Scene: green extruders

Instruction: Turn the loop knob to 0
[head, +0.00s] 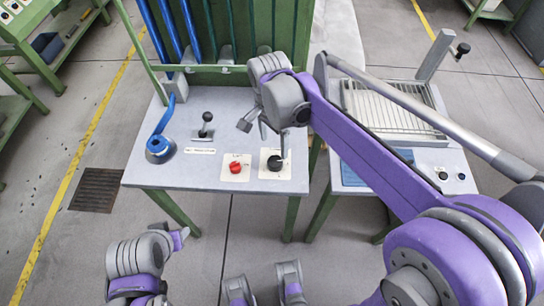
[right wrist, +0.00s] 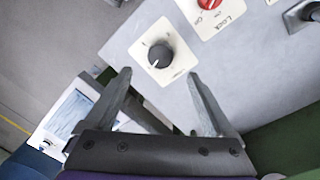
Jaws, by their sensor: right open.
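A black round knob (head: 275,163) sits on a white square plate near the front right of the grey table top. I take it as the loop knob; its label is not readable. In the right wrist view the black knob (right wrist: 159,56) carries a light mark toward its lower left. My right gripper (head: 263,140) is open and empty, above and just behind the knob. In its wrist view the open fingers (right wrist: 160,76) point toward the knob, which shows between and beyond their tips, apart from them.
A red knob (head: 236,168) on its own plate, marked Lock in the wrist view, is just left of the black knob. A black lever (head: 206,127) and a blue hose fitting (head: 160,148) stand further left. A green panel rises behind. A second grey table with a slatted grille (head: 394,104) is right.

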